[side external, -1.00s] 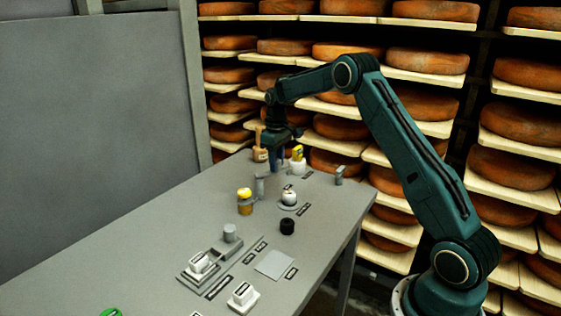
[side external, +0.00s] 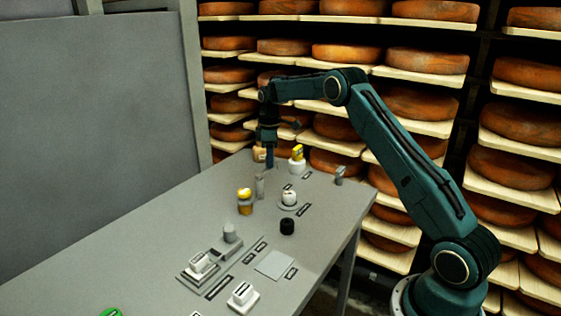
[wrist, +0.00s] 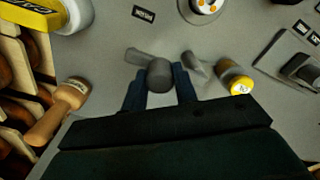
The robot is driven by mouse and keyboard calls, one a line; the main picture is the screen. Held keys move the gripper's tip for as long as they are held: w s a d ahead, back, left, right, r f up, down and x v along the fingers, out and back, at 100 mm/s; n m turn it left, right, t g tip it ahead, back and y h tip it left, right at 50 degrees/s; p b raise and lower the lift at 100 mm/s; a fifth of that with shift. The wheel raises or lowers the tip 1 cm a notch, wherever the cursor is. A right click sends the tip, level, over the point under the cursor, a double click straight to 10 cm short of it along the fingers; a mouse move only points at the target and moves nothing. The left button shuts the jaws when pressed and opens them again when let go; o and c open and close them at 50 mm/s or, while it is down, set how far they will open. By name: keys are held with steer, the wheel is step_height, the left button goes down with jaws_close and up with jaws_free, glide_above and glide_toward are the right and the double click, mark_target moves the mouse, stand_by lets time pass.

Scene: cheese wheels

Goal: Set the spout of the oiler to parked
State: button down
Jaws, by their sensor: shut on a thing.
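My gripper (side external: 270,162) is low over the far part of the grey table in the side view. In the wrist view its two blue fingers (wrist: 159,86) are shut on a grey round-topped piece, which I take to be the oiler's spout (wrist: 160,74). A grey bar (wrist: 140,57) reaches from it to the upper left. A grey upright post (side external: 260,186) stands close by, and it shows as a tapered piece (wrist: 195,67) right of the fingers. The fingers hide the lower part of the held piece.
A yellow-topped jar (side external: 245,202) stands left of the post. A wooden-handled tool (wrist: 62,108) lies left in the wrist view.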

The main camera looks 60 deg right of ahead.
steer(key=shift+w+r, duration=0.1)
steer(key=c, duration=1.1)
jaws_free()
step_height(320, 180, up, 14)
